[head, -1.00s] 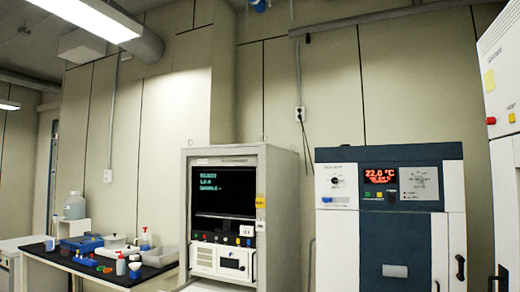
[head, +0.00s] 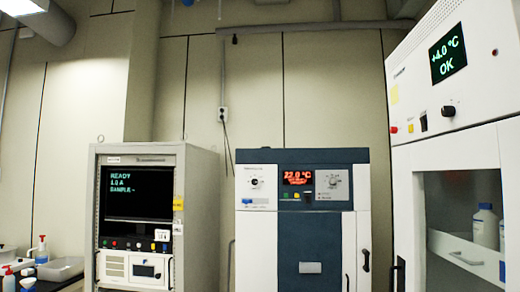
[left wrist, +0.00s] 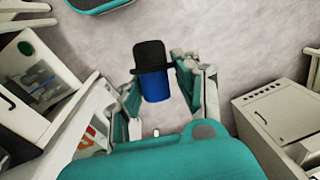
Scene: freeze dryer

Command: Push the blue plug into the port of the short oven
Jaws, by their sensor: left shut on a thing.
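A blue plug (left wrist: 156,88) with a wide black end shows in the left wrist view. My left gripper (left wrist: 155,72) is shut on it, with the black end pointing away from the palm. In the head view, a white and dark-blue cabinet with a red 22.0 °C display, which looks like the short oven (head: 302,222), stands right of centre. Its front has knobs, small buttons and a handle. I cannot make out a port on it. Neither gripper shows in the head view, and my right gripper is in no view.
A grey instrument rack (head: 186,160) with a dark screen stands left of the oven. A taller white cabinet (head: 460,155) with a +4.0 °C OK display and glass door stands close at the right. The left wrist view shows white cabinets on both sides and open floor (left wrist: 230,35).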

